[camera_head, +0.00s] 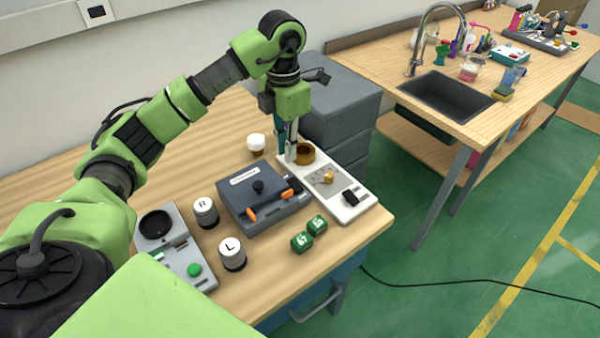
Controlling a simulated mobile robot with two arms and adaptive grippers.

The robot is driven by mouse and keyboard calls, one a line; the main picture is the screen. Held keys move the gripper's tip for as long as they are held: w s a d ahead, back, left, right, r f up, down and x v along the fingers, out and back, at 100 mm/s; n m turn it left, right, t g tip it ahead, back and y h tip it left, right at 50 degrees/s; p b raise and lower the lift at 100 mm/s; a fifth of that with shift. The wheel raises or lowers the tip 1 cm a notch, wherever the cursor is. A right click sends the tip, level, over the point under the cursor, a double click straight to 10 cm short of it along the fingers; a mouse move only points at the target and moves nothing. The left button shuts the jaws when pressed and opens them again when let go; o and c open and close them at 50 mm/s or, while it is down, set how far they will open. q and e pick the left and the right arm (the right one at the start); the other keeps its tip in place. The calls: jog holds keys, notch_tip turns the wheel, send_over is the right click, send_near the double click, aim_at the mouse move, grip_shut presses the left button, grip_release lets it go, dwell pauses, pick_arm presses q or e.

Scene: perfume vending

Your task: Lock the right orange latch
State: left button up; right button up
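The dark grey box (243,194) with a black knob on its lid sits on the wooden table. Two orange latches show at its front edge. The right orange latch (287,193) is next to a small black part, and the left orange latch (252,215) sits nearer the L canister. Whether either is locked is too small to tell. My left gripper (291,155) points down behind and to the right of the box, beside the brass ring on the white panel, apart from the latches. Its fingers are small and partly merged with the background. My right gripper is out of view.
The white panel (350,213) with a brass ring and knob lies right of the box. Two green cubes (302,242), the R canister (205,212) and the L canister (232,254) stand in front and left. A grey drawer unit (340,110) stands behind.

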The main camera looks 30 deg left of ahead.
pick_arm(q)
jog(key=p, duration=0.2)
send_over(288, 190)
jog(key=f, duration=0.6)
jog(key=shift+s+d+f, duration=0.1)
jog(key=shift+s+f, duration=0.25)
jog(key=shift+f, duration=0.05)
jog(key=f, duration=0.2)
jog(key=f+p, duration=0.1)
jog(key=f, duration=0.3)
jog(key=shift+w+f+p, duration=0.15)
jog(key=shift+w+p, duration=0.1)
jog(key=shift+p, duration=0.15)
jog(key=shift+f, duration=0.3)
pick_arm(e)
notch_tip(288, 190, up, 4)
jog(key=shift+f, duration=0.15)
pick_arm(q)
grip_shut()
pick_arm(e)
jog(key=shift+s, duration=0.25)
